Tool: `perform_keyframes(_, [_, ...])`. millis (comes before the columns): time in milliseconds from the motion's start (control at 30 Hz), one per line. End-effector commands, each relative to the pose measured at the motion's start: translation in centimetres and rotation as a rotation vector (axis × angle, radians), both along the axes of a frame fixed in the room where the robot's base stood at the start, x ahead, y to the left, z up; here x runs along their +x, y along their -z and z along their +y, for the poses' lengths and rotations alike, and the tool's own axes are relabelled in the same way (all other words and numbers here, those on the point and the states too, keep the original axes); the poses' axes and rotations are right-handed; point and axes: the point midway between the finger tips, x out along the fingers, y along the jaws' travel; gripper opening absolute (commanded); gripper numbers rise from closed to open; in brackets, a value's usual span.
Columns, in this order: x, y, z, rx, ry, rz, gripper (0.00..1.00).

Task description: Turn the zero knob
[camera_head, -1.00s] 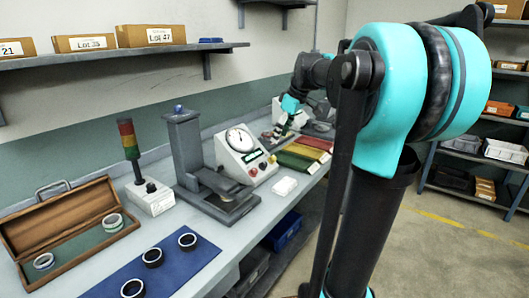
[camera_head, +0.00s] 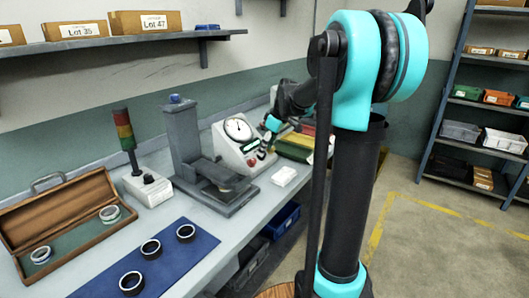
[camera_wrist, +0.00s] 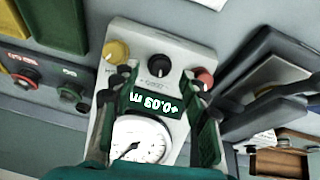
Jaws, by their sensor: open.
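The gauge box (camera_head: 232,150) stands on the bench with a white dial and green display. In the wrist view the box (camera_wrist: 178,110) appears upside down. The display (camera_wrist: 155,104) seems to read +0.03. Beyond it sit a yellow knob (camera_wrist: 116,52), a black knob (camera_wrist: 160,63) and a red knob (camera_wrist: 203,79). A small label lies by the black knob, but I cannot read it surely. My gripper (camera_wrist: 160,82) is open and empty. Its fingers straddle the display, pointing toward the knobs, with the black knob between their directions. In the head view my gripper (camera_head: 266,143) is at the box's right side.
A grey stand (camera_head: 187,140) is left of the box. A signal tower (camera_head: 126,135), an open wooden case (camera_head: 62,225) and a blue mat (camera_head: 190,262) with black rings are further left.

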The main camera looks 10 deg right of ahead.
Motion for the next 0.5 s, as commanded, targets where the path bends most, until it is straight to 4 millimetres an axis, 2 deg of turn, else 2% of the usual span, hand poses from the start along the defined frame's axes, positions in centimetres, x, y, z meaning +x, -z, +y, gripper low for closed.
perform_keyframes(200, [0.7, 2.1, 0.6, 0.000, 0.000, 0.000, 0.45])
perform_keyframes(500, [0.8, 2.6, 0.7, 0.000, 0.001, 0.000, 0.45])
